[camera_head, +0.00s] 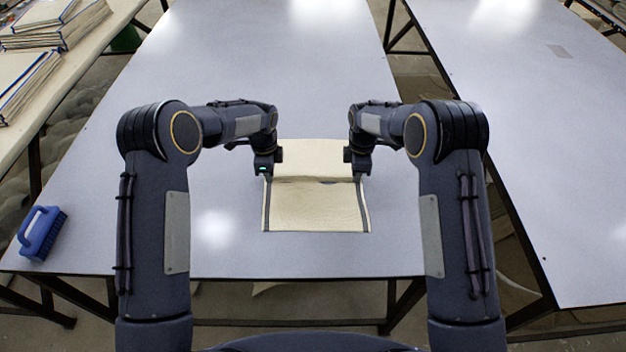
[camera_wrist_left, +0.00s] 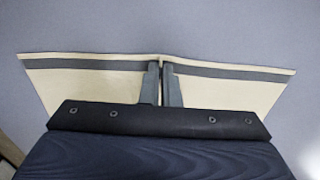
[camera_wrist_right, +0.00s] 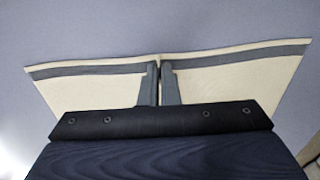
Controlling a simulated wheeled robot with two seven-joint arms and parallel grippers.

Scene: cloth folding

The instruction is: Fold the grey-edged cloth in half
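The cream cloth (camera_head: 316,207) with grey edge bands lies on the table, with a raised crease running across its middle. My left gripper (camera_head: 265,174) is at the crease on the cloth's left edge. In the left wrist view, its fingers (camera_wrist_left: 160,84) are shut with a pinched fold of the cloth (camera_wrist_left: 100,84) between them. My right gripper (camera_head: 363,174) is at the crease on the right edge. In the right wrist view, its fingers (camera_wrist_right: 159,84) are likewise shut on a fold of the cloth (camera_wrist_right: 105,88). The grippers hide small parts of the cloth's edges.
The grey-white table (camera_head: 225,258) is clear around the cloth. A blue brush (camera_head: 42,232) lies at the table's left front edge. Another bare table (camera_head: 560,150) stands at the right, across a gap.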

